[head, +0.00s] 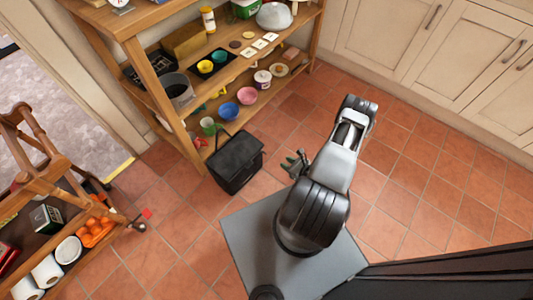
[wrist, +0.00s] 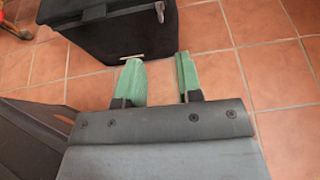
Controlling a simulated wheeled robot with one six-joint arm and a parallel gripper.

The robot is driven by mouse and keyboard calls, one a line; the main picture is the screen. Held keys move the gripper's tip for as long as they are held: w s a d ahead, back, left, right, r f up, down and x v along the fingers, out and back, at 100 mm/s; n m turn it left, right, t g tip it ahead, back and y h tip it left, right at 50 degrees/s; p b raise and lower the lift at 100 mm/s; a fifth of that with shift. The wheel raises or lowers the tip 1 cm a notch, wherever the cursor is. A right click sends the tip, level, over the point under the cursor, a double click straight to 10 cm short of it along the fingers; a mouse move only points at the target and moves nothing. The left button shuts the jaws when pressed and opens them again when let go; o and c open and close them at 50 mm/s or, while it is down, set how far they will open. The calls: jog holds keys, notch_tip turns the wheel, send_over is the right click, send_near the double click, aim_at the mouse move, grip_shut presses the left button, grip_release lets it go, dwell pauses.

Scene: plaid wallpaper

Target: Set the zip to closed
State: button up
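A black box-shaped bag (head: 235,161) stands on the tiled floor beside the wooden shelf. In the wrist view the bag (wrist: 115,32) fills the upper left, just beyond my fingertips. A small silvery piece (wrist: 160,11) shows at its right upper edge, perhaps the zip pull; I cannot tell for sure. A short pale mark shows low on its near face. Whether the zip is open or closed cannot be made out. My gripper (head: 294,164) is to the right of the bag, apart from it. In the wrist view my gripper (wrist: 158,63) has its green fingers spread, with only floor between them.
The wooden shelf (head: 165,92) with bowls, cups and jars stands behind the bag. A wooden trolley (head: 75,205) with rolls and orange items is at the left. Cream cabinets (head: 440,50) line the back right. The tiled floor on the right is clear.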

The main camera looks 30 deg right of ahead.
aim_at(264, 152)
jog(key=b+x, duration=0.3)
jog(key=x, duration=1)
jog(key=shift+b, duration=0.3)
jog(key=shift+a, duration=0.1)
jog(key=shift+c, duration=0.2)
grip_shut()
